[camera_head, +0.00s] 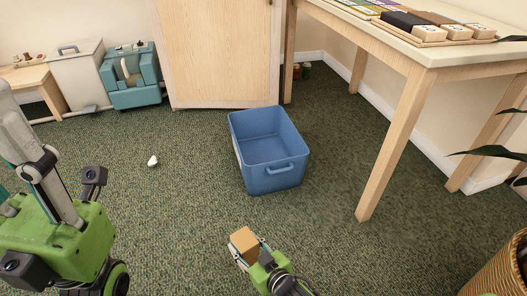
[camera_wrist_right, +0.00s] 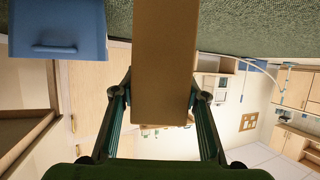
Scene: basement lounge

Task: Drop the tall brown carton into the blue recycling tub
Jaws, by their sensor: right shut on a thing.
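The tall brown carton (camera_head: 244,241) is in my right gripper (camera_head: 252,254) at the bottom middle of the head view. In the right wrist view the carton (camera_wrist_right: 165,60) stands between the two fingers (camera_wrist_right: 160,98), which are shut on its sides. The blue recycling tub (camera_head: 268,183) stands on the carpet ahead of the carton, apart from it. Its inside looks empty. A handle side of the tub (camera_wrist_right: 57,22) shows at the upper left of the right wrist view. My left gripper is not in view.
A wooden table (camera_head: 435,57) with trays on it stands at the right, one leg right of the tub. A wooden door (camera_head: 222,55) is behind the tub. A small white object (camera_head: 153,161) lies on the carpet to the left. A wicker basket (camera_head: 497,272) is at lower right.

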